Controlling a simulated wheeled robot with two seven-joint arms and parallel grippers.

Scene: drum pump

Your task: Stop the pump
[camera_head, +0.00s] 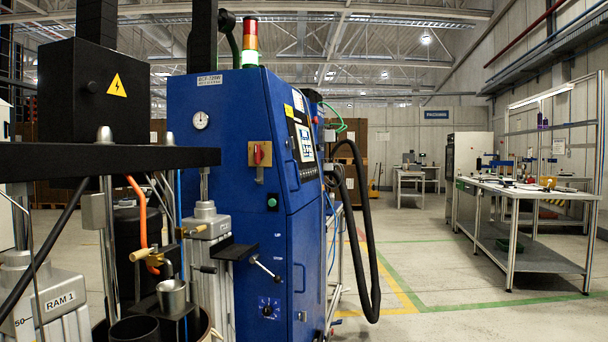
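A blue pump cabinet (222,130) stands in the middle left. On its front are a round gauge (200,120), a red rotary switch (259,154) on a yellow plate, and a green button (272,202). A dark knob (267,310) sits low on the same face. A control panel (304,140) is on its right side, seen at a steep angle. A stack light (250,42) with a red top stands on the roof. The ram unit (60,302), labelled RAM 1, is at the left, under a black crossbeam (100,160). Neither of my grippers shows.
A thick black hose (372,250) loops down at the cabinet's right. A lever (265,268) juts out in front of the cabinet. A workbench (525,195) with items on it stands at the right. The floor (440,270) between cabinet and bench is clear.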

